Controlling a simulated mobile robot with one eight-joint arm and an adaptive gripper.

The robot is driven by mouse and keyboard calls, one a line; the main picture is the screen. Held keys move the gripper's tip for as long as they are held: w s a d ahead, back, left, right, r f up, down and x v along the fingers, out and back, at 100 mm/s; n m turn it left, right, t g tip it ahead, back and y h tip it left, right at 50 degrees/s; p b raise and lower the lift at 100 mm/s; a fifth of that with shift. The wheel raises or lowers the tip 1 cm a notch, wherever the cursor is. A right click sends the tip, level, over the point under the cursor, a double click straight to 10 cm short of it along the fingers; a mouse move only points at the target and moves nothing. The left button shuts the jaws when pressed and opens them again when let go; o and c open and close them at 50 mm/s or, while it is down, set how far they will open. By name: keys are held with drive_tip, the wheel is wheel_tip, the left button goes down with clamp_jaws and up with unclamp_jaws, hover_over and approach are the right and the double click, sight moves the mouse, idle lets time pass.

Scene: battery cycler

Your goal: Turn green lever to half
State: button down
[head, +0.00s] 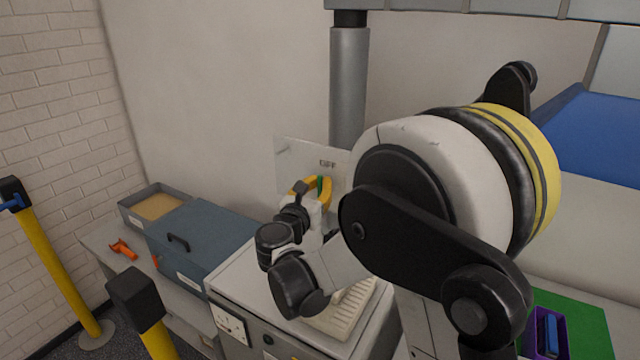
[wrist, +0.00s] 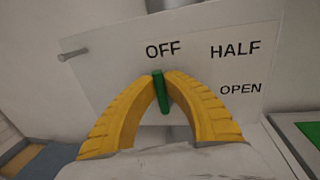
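The green lever (wrist: 161,92) stands nearly upright under the word OFF on a white panel (wrist: 105,80), in the wrist view. HALF and OPEN are printed to its right. My gripper (wrist: 162,76) has its yellow fingers closed in on both sides of the lever, with the tips at its upper part. In the head view, my gripper (head: 323,182) is at the panel (head: 291,152), and a little of the green lever (head: 320,185) shows between the fingers. My arm hides part of the panel there.
A grey peg (wrist: 74,54) sticks out of the panel's left side. Below are a blue-grey box (head: 205,235) with a handle, an open tray (head: 152,205) and an orange tool (head: 122,249). Yellow posts (head: 58,265) stand at the front left.

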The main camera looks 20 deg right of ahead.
idle(0.3)
drive_tip(key=shift+s+d+f+m+t+h+b, duration=0.25)
drive_tip(key=shift+m+b, duration=0.35)
drive_tip(key=shift+m, duration=0.9)
drive_tip(key=shift+s+d+f+m+g+h+b, duration=0.1)
drive_tip(key=shift+s+d+m+h+b, duration=0.4)
drive_tip(key=shift+m, duration=1)
drive_tip(key=shift+f+m+t+h+b, duration=0.15)
drive_tip(key=shift+m+b, duration=0.6)
drive_tip(key=shift+m, duration=1.05)
drive_tip(key=c, duration=1.5)
unclamp_jaws()
drive_tip(key=shift+o, duration=0.2)
